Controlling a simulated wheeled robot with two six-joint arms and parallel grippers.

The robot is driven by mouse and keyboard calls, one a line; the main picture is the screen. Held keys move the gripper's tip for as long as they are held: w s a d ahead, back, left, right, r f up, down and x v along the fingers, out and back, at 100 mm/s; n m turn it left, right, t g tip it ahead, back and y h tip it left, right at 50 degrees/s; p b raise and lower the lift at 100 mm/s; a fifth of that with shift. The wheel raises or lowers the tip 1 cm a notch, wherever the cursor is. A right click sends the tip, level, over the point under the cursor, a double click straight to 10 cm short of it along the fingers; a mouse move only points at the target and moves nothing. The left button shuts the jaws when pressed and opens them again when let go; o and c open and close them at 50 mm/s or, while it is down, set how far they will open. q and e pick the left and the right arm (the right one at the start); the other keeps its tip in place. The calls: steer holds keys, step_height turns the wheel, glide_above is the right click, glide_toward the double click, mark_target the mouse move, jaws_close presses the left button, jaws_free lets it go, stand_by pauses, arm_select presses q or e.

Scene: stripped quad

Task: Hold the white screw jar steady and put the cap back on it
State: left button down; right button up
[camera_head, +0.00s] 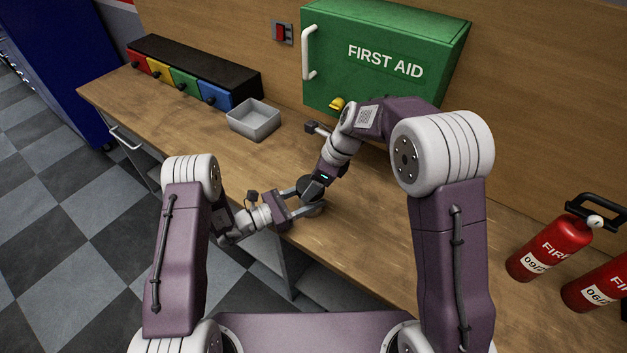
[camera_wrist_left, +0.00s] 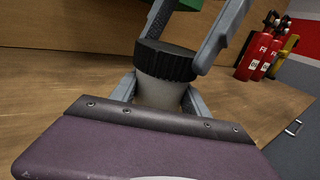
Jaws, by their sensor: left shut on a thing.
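The white screw jar (camera_wrist_left: 163,92) stands upright between the fingers of my left gripper (camera_wrist_left: 160,95), which is shut on its body. A black ribbed cap (camera_wrist_left: 166,62) sits at the jar's mouth, apparently level; I cannot tell whether its thread is engaged. My right gripper (camera_wrist_left: 180,45) reaches down from above, its fingers on opposite sides of the cap, and looks shut on it. In the head view both grippers meet near the bench's front edge, and the dark cap (camera_head: 307,186) shows between them. The jar is mostly hidden there.
A grey open tray (camera_head: 253,133) stands behind and left on the wooden bench (camera_head: 370,235). Coloured drawers (camera_head: 185,82) stand at the back left. A green first aid box (camera_head: 385,60) is behind my right arm. Red extinguishers (camera_head: 549,250) stand at right.

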steer(key=shift+f, duration=0.1)
steer(key=m, duration=0.2)
steer(key=m+t+h, duration=0.1)
steer(key=m, duration=0.1)
steer(key=shift+s+a+m+t, duration=0.1)
steer(key=shift+s+m+t, duration=0.1)
steer(key=shift+m+t, duration=0.1)
steer(key=shift+m+t+h, duration=0.3)
steer(key=shift+m, duration=0.7)
steer(key=o, duration=1.3)
steer(key=shift+r, duration=2.3)
steer(key=shift+o, duration=0.2)
